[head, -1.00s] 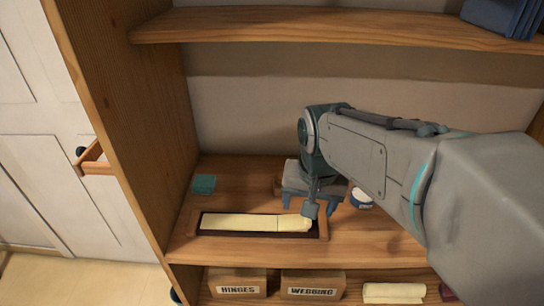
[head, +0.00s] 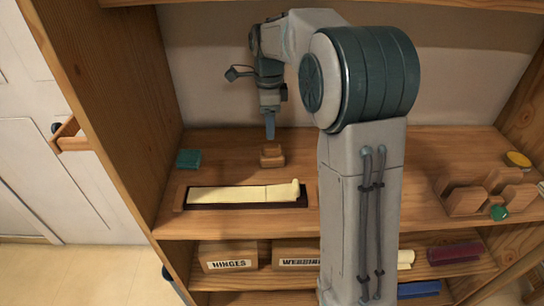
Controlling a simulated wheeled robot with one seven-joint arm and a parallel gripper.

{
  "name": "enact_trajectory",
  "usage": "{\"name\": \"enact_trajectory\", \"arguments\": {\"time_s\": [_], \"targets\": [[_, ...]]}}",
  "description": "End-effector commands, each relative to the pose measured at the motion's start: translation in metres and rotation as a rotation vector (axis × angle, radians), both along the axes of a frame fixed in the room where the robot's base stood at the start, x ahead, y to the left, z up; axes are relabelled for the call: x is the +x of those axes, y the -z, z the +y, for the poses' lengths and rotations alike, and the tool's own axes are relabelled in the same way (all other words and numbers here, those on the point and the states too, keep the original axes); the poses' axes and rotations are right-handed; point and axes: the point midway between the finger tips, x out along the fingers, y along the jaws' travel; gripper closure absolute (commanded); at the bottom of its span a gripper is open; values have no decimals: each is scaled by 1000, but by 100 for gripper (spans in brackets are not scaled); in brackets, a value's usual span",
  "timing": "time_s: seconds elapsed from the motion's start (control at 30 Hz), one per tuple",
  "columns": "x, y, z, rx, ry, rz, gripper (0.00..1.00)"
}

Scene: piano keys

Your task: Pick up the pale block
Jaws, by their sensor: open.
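A small light-brown wooden block (head: 272,156) stands on the shelf board behind a shallow tray. It is the block nearest my gripper, though I cannot be sure it is the pale block. Cream-coloured pieces (head: 235,194) lie end to end in the dark-lined wooden tray (head: 179,199), and the right-hand one has a raised end. My gripper (head: 270,132) points down just above the wooden block, open and empty. The fingers are seen edge-on, so the gap between them is hidden.
A teal block (head: 188,158) sits at the left. Wooden holders (head: 467,200), a green piece (head: 498,212) and a yellow disc (head: 518,159) are at the right. Boxes marked HINGES (head: 228,258) and WEBBING (head: 296,256) stand below. My arm hides the middle of the shelf.

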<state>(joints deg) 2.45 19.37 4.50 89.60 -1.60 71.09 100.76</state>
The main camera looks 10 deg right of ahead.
Motion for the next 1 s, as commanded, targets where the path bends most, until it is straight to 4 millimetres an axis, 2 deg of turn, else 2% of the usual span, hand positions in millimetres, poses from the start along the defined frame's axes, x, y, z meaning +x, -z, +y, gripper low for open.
{"name": "enact_trajectory", "arguments": {"time_s": [0.1,0.3,0.53,0.8,1.0], "targets": [[-1,27,0,1,-1,5,31],[-1,58,-1,1,-1,4,31],[-2,74,-3,0,-2,2,31],[-5,112,-8,1,-4,3,31],[-4,117,-8,1,-3,0,31]]}}
